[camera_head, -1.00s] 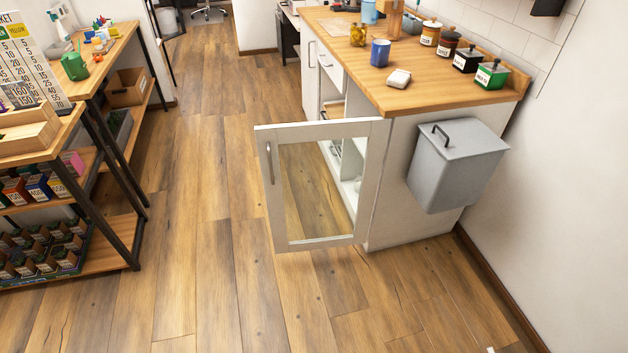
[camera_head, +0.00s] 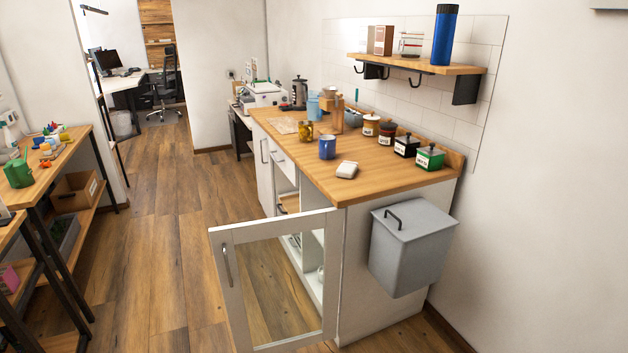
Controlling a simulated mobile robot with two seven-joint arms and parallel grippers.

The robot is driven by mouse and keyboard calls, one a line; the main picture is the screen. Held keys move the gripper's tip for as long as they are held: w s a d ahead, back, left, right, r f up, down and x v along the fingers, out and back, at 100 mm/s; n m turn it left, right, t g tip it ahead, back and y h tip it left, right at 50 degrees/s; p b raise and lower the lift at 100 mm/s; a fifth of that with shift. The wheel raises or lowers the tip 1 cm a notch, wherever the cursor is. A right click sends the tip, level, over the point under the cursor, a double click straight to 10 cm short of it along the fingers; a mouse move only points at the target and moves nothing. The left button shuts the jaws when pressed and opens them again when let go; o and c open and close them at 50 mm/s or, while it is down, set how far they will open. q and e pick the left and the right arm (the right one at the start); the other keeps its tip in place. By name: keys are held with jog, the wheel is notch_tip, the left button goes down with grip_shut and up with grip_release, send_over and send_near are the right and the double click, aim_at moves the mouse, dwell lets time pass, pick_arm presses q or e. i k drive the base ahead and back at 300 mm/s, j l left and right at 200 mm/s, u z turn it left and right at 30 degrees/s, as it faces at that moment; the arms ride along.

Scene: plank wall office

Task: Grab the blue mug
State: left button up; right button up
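The blue mug (camera_head: 327,147) stands upright on the wooden countertop (camera_head: 385,182), near its left edge. A small white block-like item (camera_head: 347,169) lies just in front of it, and a jar with yellow contents (camera_head: 305,131) stands behind it to the left. Neither of my grippers shows in the head view, so nothing is seen touching the mug.
A glass-panelled cabinet door (camera_head: 275,280) hangs open into the floor space before the counter. A grey bin (camera_head: 410,245) is mounted on the counter's end. Lidded canisters (camera_head: 406,145) line the back. A shelf (camera_head: 420,66) hangs above. The wooden floor (camera_head: 165,230) left of the counter is clear.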

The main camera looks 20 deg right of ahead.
aim_at(327, 143)
jog(key=i+l+z, duration=0.25)
jog(key=z, duration=0.15)
jog(key=i+l+z, duration=0.45)
jog(key=i+z, duration=0.15)
jog(key=z, duration=0.15)
